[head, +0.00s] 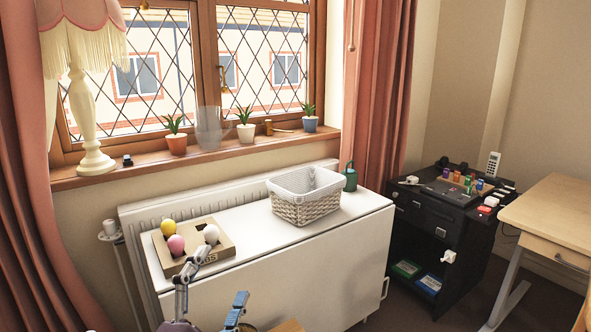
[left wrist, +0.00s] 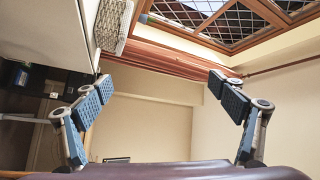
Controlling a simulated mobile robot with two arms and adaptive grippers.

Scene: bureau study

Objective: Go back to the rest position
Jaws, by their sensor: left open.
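My left gripper (head: 212,287) is at the bottom of the head view, in front of the white cabinet's near edge. Its two blue-padded fingers are spread wide with nothing between them. In the left wrist view the left gripper (left wrist: 163,92) is also open and empty, with bare wall and a curtain behind it. One finger overlaps the corner of the cardboard tray (head: 226,246) in the head view. That tray holds a yellow ball (head: 168,227), a pink ball (head: 176,245) and a white ball (head: 211,234). My right gripper is in neither view.
A white wicker basket (head: 303,207) stands on the white cabinet (head: 345,215), with a green watering can (head: 350,177) behind it. A black drawer unit (head: 432,225) with small items on top stands right, beside a wooden desk (head: 552,212). Potted plants (head: 246,131) and a lamp (head: 88,120) line the windowsill.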

